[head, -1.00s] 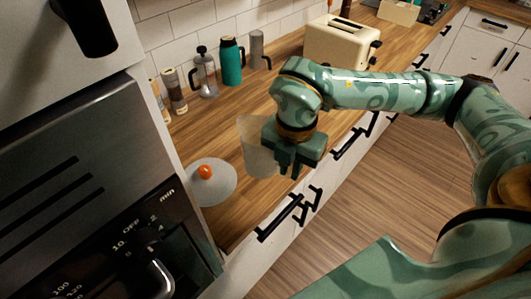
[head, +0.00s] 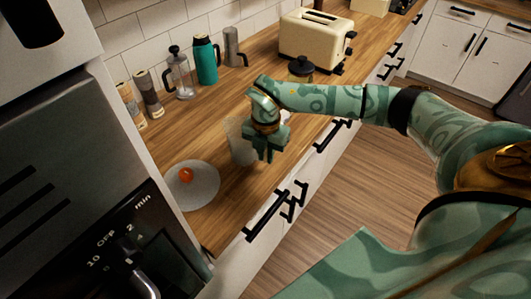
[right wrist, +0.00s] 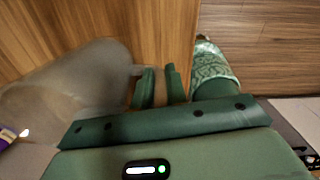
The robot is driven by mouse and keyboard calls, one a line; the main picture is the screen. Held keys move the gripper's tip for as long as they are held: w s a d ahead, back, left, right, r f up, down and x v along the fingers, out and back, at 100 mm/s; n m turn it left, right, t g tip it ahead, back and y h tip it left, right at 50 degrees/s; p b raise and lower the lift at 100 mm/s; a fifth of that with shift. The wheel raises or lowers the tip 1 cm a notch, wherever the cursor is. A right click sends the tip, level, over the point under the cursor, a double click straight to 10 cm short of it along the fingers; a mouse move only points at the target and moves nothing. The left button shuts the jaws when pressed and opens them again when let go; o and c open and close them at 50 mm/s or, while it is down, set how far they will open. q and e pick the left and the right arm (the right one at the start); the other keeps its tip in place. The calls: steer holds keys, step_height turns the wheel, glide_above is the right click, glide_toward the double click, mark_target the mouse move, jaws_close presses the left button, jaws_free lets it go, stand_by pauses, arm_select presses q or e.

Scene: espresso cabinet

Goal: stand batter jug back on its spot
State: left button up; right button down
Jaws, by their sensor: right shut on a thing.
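The batter jug (head: 240,146) is a pale, see-through vessel over the wooden counter, to the left of my right gripper (head: 269,154) in the head view. My right gripper is shut on it at its right side. The jug looks close to upright, and I cannot tell whether its base touches the counter. In the right wrist view the jug (right wrist: 70,88) fills the left side, with its handle side at the gripper fingers (right wrist: 159,86). The gripper hides part of the jug in the head view. My left gripper is not in view.
A pale round plate (head: 205,192) with an orange ball (head: 186,175) lies near the oven. A French press (head: 179,78), teal flask (head: 206,60), grey pitcher (head: 233,47) and cream toaster (head: 309,38) stand behind. A dark-lidded jar (head: 300,67) stands behind my right arm. Counter around the jug is clear.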

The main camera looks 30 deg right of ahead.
steer(key=c, duration=1.4)
jaws_free()
step_height(320, 180, up, 12)
steer(key=shift+r+p, duration=0.1)
steer(key=shift+p, duration=0.65)
